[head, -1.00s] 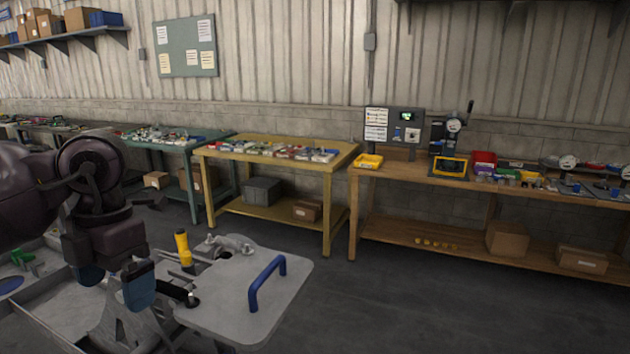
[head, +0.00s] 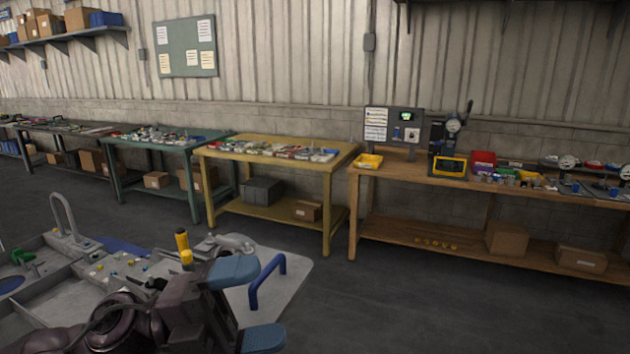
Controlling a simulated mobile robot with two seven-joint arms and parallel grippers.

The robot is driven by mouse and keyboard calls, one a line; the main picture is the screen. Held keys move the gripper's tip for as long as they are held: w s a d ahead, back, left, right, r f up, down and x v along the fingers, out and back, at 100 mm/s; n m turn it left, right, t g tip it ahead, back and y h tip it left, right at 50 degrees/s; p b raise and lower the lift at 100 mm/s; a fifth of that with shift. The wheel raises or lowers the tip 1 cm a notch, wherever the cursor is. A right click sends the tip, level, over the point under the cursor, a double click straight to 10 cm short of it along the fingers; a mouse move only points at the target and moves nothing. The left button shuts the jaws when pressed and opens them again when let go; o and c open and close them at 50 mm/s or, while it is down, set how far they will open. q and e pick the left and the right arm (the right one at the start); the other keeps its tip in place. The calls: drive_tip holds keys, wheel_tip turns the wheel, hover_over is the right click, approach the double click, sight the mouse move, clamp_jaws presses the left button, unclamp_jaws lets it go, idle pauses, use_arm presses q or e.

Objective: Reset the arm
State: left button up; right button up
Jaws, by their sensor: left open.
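My left arm lies low across the bottom of the head view, over the grey chassis plate with the blue handle (head: 266,283). My right gripper is not in view.
A grey tray (head: 75,262) with small parts, a green piece (head: 22,256) and a metal loop handle (head: 66,214) lies at left. A yellow table (head: 270,147), a green table (head: 165,145) and a wooden workbench (head: 480,184) stand along the wall. The floor at lower right is clear.

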use_arm(q)
drive_tip(key=w+a+f+n+t+y, duration=0.3)
drive_tip(key=a+n+t+y, duration=0.25)
drive_tip(key=n+t, duration=0.55)
drive_tip(key=w+a+f+n+t+y, duration=0.3)
drive_tip(key=a+n+t+y, duration=0.35)
drive_tip(key=n, duration=0.65)
drive_tip(key=s+a+f+n+g+y, duration=0.25)
drive_tip(key=f+n+y, duration=0.2)
drive_tip(key=f, duration=0.25)
drive_tip(key=s+a+f+n+g+y, duration=0.1)
drive_tip(key=s+a+f+n+y, duration=0.1)
drive_tip(key=a+f+n+y, duration=0.3)
drive_tip(key=s+a+f+n+g, duration=0.1)
drive_tip(key=s+f+g, duration=0.55)
drive_tip(key=s, duration=0.25)
drive_tip(key=s+f+n+g, duration=0.1)
drive_tip(key=s+f+g, duration=0.4)
drive_tip(key=s+f, duration=0.4)
drive_tip(key=w+f+t, duration=0.7)
drive_tip(key=f+t, duration=0.1)
drive_tip(key=f, duration=0.1)
drive_tip(key=shift+m+h, duration=0.35)
drive_tip(key=shift+a, duration=0.1)
